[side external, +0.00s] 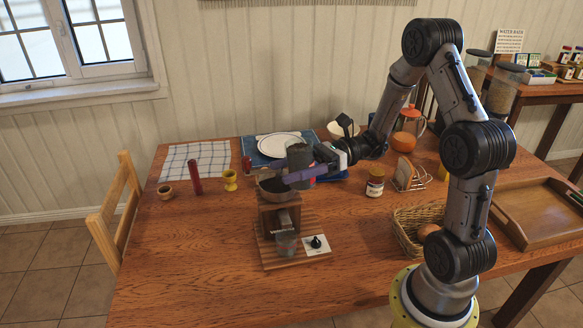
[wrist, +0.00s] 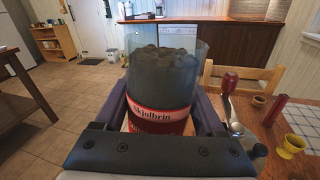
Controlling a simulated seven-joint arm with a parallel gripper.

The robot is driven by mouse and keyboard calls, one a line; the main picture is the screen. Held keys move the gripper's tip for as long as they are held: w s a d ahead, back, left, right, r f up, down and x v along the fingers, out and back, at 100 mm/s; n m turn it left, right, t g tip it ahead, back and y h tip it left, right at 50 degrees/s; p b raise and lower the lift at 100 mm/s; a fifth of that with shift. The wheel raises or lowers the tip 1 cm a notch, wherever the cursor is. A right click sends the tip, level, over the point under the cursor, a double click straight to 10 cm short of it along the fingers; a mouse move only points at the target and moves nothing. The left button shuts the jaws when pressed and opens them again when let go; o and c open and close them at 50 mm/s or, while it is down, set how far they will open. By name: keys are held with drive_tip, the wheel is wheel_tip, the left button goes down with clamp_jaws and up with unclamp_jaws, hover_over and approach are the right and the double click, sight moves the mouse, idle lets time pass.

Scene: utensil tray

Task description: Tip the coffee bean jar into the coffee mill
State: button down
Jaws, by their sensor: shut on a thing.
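The coffee bean jar (side external: 299,156) is a clear cylinder of dark beans with a red label. In the wrist view the jar (wrist: 163,85) looks close to upright, with the beans inside below its rim. My gripper (side external: 293,177) is shut on the jar around its lower part, its purple fingers on either side. The coffee mill (side external: 275,218) is a wooden box with a dark round bowl on top. The jar is at the bowl's back right edge in the side view; the exact gap is unclear.
A glass (side external: 286,243) stands at the mill's front on a slatted board (side external: 267,255), beside a white card (side external: 317,245). A plate (side external: 281,144), red cylinder (side external: 195,177) and yellow egg cup (side external: 230,180) are behind and left. A labelled jar (side external: 375,183) and basket (side external: 408,225) are right. The table's front left is clear.

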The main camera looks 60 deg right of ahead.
hover_over(287, 220)
drive_tip(key=s, duration=0.1)
drive_tip(key=f, duration=0.7)
drive_tip(key=shift+s+a+f, duration=0.1)
drive_tip(key=shift+a+f, duration=0.15)
drive_tip(key=shift+f, duration=0.15)
drive_tip(key=shift+d, duration=0.15)
drive_tip(key=m, duration=0.1)
drive_tip(key=w+m, duration=0.1)
drive_tip(key=m+g, duration=0.1)
drive_tip(key=m, duration=0.1)
drive_tip(key=shift+w+d+r+h, duration=0.2)
drive_tip(key=shift+w+h, duration=0.1)
drive_tip(key=shift+h, duration=0.1)
drive_tip(key=shift+m, duration=0.5)
drive_tip(key=shift+s+f+m+g, duration=0.2)
drive_tip(key=shift+m+g, duration=0.4)
drive_tip(key=shift+m, duration=0.3)
drive_tip(key=shift+a+f+m+g, duration=0.1)
drive_tip(key=shift+f+m+g, duration=0.15)
drive_tip(key=shift+m, duration=0.65)
idle(0.6)
drive_tip(key=shift+s+r+m, duration=0.1)
drive_tip(key=shift+r+m, duration=0.15)
drive_tip(key=shift+m, duration=0.25)
idle(2.3)
